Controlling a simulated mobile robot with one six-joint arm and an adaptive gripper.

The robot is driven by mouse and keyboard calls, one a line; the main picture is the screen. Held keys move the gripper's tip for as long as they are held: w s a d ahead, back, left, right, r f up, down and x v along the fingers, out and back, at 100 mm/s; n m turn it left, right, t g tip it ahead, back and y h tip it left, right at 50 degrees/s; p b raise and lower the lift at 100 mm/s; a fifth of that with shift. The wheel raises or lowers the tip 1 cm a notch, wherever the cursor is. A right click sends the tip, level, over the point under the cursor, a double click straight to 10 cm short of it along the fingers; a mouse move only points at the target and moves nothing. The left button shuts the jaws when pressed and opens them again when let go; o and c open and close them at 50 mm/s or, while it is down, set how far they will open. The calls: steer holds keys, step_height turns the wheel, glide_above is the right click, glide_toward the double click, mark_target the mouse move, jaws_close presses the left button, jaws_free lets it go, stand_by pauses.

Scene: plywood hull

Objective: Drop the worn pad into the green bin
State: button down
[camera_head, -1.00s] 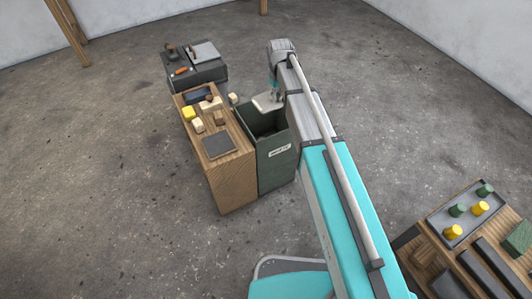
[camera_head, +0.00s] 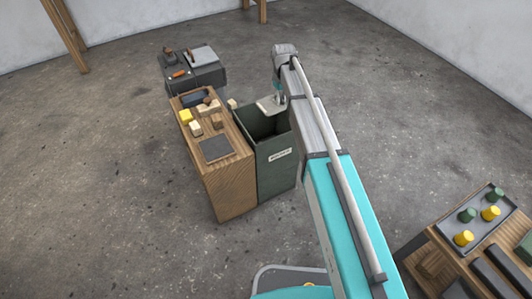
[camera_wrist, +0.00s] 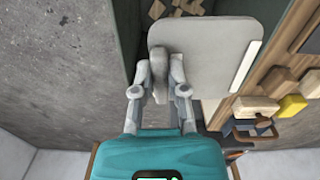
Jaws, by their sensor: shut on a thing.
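The worn pad (camera_wrist: 215,50) is a flat, pale grey plate with rounded corners and a white strip along one edge. My arm covers the bin's right side in the head view.
A wooden bench (camera_head: 230,188) stands against the bin's left side, with a yellow block (camera_head: 186,116), pale blocks and a dark mat (camera_head: 215,149) on top. A dark cabinet (camera_head: 195,72) stands behind. A table with a tray of cups (camera_head: 468,233) is at lower right.

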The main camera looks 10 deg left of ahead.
steer(key=shift+f, duration=0.15)
steer(key=shift+f+b, duration=2.85)
steer(key=shift+b, duration=0.1)
steer(key=c, duration=0.6)
jaws_free()
steer(key=shift+s, duration=0.1)
